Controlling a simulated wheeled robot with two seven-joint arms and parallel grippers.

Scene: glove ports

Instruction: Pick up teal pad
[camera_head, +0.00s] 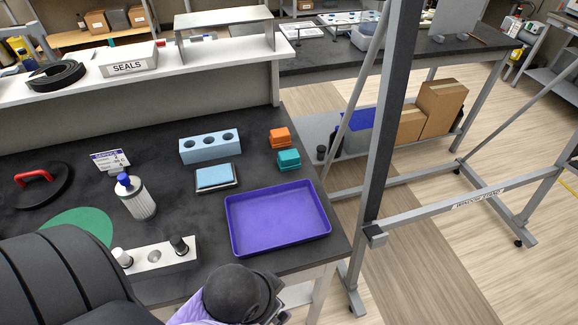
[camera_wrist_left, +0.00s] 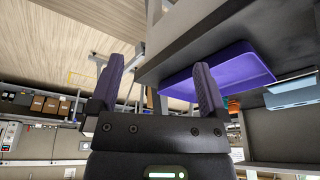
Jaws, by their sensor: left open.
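The teal pad (camera_head: 289,160) is a small teal block lying on the dark bench top, just in front of an orange block (camera_head: 280,138) and behind the purple tray (camera_head: 277,218). My left gripper (camera_wrist_left: 157,85) shows in the left wrist view with its two dark purple fingers wide apart and nothing between them. My left arm is low at the bottom of the head view, near the bench's front edge and apart from the teal pad. My right gripper is in neither view.
A filter canister (camera_head: 137,198) and a white holder with bottles (camera_head: 155,258) are farther left. A grey upright post (camera_head: 388,130) rises right of the bench.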

